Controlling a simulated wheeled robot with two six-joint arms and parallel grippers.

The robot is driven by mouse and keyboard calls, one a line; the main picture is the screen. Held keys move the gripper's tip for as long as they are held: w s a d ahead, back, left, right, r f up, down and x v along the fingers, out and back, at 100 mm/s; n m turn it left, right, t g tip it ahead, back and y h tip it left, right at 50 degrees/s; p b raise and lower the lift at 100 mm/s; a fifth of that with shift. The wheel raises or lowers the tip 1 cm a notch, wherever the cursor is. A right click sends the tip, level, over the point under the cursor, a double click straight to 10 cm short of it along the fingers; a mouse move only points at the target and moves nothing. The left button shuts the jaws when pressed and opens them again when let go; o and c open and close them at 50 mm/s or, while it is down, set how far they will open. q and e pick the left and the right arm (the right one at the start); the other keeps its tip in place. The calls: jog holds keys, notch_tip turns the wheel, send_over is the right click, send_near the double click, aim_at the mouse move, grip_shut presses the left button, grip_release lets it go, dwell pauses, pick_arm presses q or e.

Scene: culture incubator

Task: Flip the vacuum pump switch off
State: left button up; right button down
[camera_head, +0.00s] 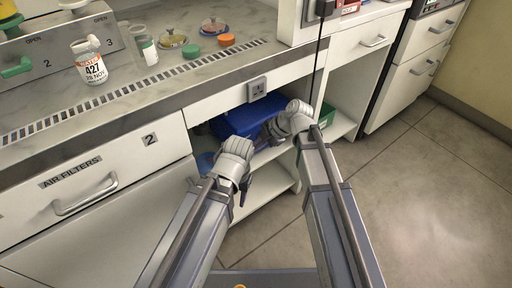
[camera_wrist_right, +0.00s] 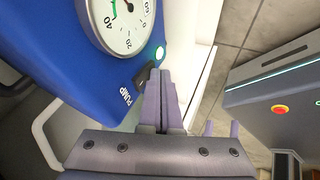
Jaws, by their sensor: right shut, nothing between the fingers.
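The blue vacuum pump (camera_head: 233,124) sits on the shelf under the bench in the head view, partly hidden by my arms. In the right wrist view the pump (camera_wrist_right: 62,42) fills the upper left, with a white round gauge (camera_wrist_right: 122,22) and a "PUMP" label. A dark switch (camera_wrist_right: 143,75) lies beside the label, and a green light (camera_wrist_right: 160,52) glows near it. My right gripper (camera_wrist_right: 160,74) is shut and empty, its fingertips right beside the switch; contact cannot be told. My left gripper (camera_head: 244,191) hangs in front of the shelf; its jaw state is unclear.
A wall socket (camera_head: 257,88) is on the bench front above the pump. A green box (camera_head: 326,115) stands right of it on the shelf. A drawer (camera_head: 95,185) is at the left. A labelled bottle (camera_head: 90,64) stands on the bench. The floor at right is clear.

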jog(key=shift+w+a+f, duration=0.1)
jog(key=shift+w, duration=0.1)
jog(key=shift+r+p, duration=0.75)
jog(key=shift+r, duration=0.1)
